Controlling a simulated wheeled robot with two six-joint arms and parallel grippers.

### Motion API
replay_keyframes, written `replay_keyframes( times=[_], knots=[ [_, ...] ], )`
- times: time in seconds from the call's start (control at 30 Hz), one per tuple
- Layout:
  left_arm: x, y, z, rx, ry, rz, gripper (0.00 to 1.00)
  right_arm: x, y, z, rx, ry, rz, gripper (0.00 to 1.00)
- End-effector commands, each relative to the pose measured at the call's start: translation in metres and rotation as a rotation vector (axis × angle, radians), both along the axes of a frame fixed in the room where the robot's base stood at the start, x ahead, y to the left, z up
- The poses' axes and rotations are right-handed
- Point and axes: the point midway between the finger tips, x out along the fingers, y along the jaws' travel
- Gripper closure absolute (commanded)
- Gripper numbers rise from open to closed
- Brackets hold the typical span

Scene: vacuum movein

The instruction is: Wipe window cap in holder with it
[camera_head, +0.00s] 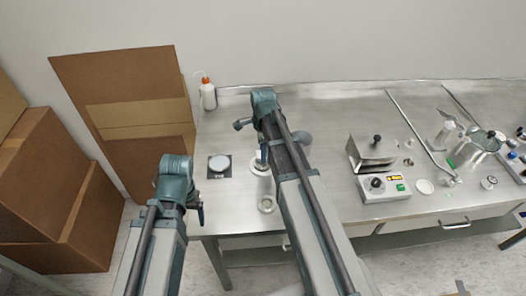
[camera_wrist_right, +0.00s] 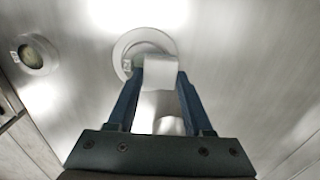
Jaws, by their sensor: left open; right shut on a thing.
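In the right wrist view, my right gripper (camera_wrist_right: 158,75) is shut on a white wipe (camera_wrist_right: 161,72). The wipe overlaps the near right part of a round pale holder (camera_wrist_right: 122,48) with the window cap (camera_wrist_right: 138,49) inside its ring. I cannot tell whether the wipe touches the cap. In the head view the holder (camera_head: 261,167) is partly covered by my right arm, and my right gripper (camera_head: 262,158) is mostly hidden. My left gripper (camera_head: 201,213) is open at the table's front left edge, only a little of it showing.
A white disc on a dark square plate (camera_head: 212,174) lies left of the holder. A small ringed part (camera_head: 266,205) sits nearer the front edge. A wash bottle (camera_head: 207,93) stands at the back; a control box (camera_head: 384,188) and glassware (camera_head: 480,145) stand right.

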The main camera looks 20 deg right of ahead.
Motion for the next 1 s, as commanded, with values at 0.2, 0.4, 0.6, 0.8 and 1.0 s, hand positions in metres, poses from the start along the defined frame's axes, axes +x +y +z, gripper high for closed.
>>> replay_keyframes(
  times=[0.2, 0.4, 0.6, 0.8, 1.0],
  knots=[
    [0.0, 0.0, 0.022, 0.0, 0.0, 0.0, 0.19, 0.0, 0.0, 0.022, 0.0, 0.001, 0.0, 0.94],
    [0.0, 0.0, 0.041, 0.0, 0.0, 0.0, 0.19, 0.0, 0.0, 0.041, 0.0, 0.001, 0.0, 0.94],
    [0.0, 0.0, 0.059, 0.0, 0.0, 0.0, 0.19, 0.0, 0.0, 0.059, 0.0, 0.001, 0.0, 0.94],
    [0.0, 0.0, 0.058, 0.0, 0.0, 0.0, 0.19, 0.0, 0.0, 0.058, 0.0, 0.001, 0.0, 0.94],
    [0.0, 0.0, 0.06, 0.0, 0.0, 0.0, 0.19, 0.0, 0.0, 0.06, 0.0, 0.001, 0.0, 0.94]
  ],
)
